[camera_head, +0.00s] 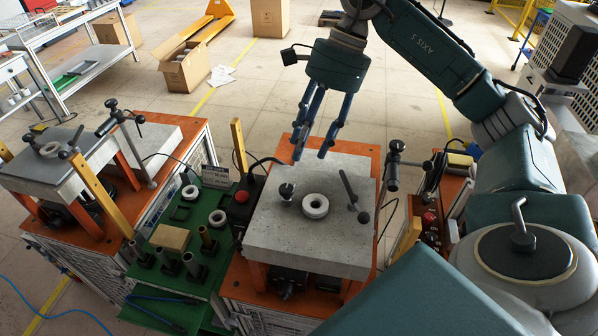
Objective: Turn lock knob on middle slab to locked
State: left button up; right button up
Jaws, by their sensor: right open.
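The middle slab (285,237) is a thick speckled grey block on an orange-topped bench. A white ring (315,206) lies near its centre. A small black knob (287,191) stands on the slab to the left of the ring. A black bar with a round end (354,196) stands tilted at the right of the ring; I cannot tell which one is the lock knob, or its setting. My right gripper (316,152) is open and empty, its blue fingers pointing down over the slab's back edge, apart from both. My left gripper is not in view.
A black clamp post (393,165) rises at the slab's right edge. A green table (160,262) with tubes and a red button box (241,205) stands to the left. Another slab (55,165) is at far left. My arm covers the lower right.

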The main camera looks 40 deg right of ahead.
jog(key=p, duration=0.2)
send_over(287, 188)
jog(key=d, duration=0.2)
notch_tip(287, 188, down, 4)
jog(key=x, duration=0.2)
jog(key=d+p+x, duration=0.1)
jog(key=x, duration=0.1)
jog(key=shift+s+a+f, duration=0.1)
jog(key=shift+a+f, duration=0.05)
jog(key=shift+f, duration=0.25)
jog(key=shift+a+f, duration=0.25)
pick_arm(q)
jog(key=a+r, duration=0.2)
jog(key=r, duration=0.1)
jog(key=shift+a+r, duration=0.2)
pick_arm(e)
grip_shut()
